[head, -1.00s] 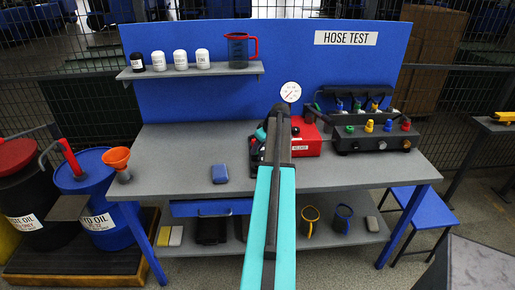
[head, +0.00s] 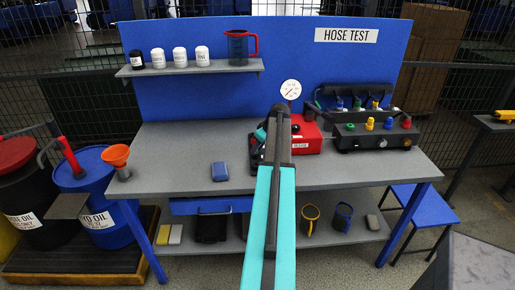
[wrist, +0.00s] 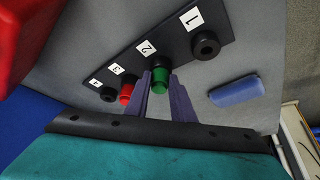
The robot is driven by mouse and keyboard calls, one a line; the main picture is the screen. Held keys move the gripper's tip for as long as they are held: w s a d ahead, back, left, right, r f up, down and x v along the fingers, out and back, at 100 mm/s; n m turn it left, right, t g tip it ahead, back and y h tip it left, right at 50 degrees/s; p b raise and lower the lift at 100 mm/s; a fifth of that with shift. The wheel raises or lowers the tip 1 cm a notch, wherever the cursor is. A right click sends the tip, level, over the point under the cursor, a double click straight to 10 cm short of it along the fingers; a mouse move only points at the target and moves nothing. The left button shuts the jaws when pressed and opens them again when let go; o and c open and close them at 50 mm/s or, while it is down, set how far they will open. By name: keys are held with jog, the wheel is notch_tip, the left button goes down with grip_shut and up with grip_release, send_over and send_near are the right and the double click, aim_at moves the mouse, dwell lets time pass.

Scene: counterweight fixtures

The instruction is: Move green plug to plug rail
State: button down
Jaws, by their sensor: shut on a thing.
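The green plug (wrist: 160,84) is in the wrist view, at the position marked 2 on the black plug rail (wrist: 176,40). My gripper (wrist: 160,78) has its purple fingers on either side of the plug and is shut on it. The plug's lower end meets the black socket at 2; how deep it sits cannot be told. A red plug (wrist: 126,94) stands at 3. The sockets at 1 (wrist: 205,43) and 4 (wrist: 108,94) look empty.
A blue block (wrist: 238,89) lies beside the rail, also on the bench (head: 220,171). A red box (head: 306,136) with a gauge stands close to my arm. A black test unit (head: 375,137) with colored fittings, one green, is at the right.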

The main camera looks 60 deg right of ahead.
jog(key=shift+f, duration=0.2)
dwell(0.6)
jog(key=c, duration=1.4)
grip_release()
jog(key=shift+c, duration=0.2)
jog(key=shift+r, duration=0.1)
jog(key=p+v, duration=0.2)
jog(key=v, duration=0.8)
jog(key=shift+p, duration=0.4)
jog(key=shift+s, duration=0.1)
